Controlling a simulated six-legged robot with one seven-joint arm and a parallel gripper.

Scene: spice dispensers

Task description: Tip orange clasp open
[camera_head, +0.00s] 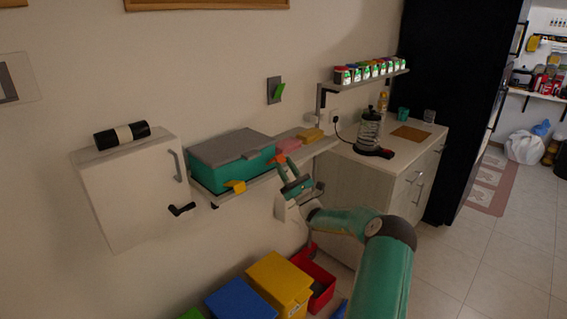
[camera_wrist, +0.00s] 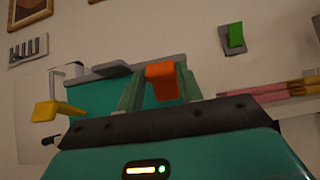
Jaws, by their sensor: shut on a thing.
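The orange clasp (camera_head: 279,159) is on the front of a teal box with a grey lid (camera_head: 232,146), near the box's right end. In the wrist view the orange clasp (camera_wrist: 161,80) sits between my two fingers. My gripper (camera_head: 284,166) is shut on the orange clasp, at the front right of the box. The wrist view also shows my gripper (camera_wrist: 160,85) close up, hiding part of the teal box front (camera_wrist: 108,93). A yellow clasp (camera_head: 236,186) sticks out at the box's left; it also shows in the wrist view (camera_wrist: 52,110). The lid looks closed.
The box stands on a wall shelf (camera_head: 262,181) beside pink (camera_head: 289,145) and yellow (camera_head: 311,135) blocks. A white cabinet (camera_head: 130,195) is at the left. A green wall switch (camera_head: 279,90) is above. Coloured bins (camera_head: 279,283) stand on the floor below.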

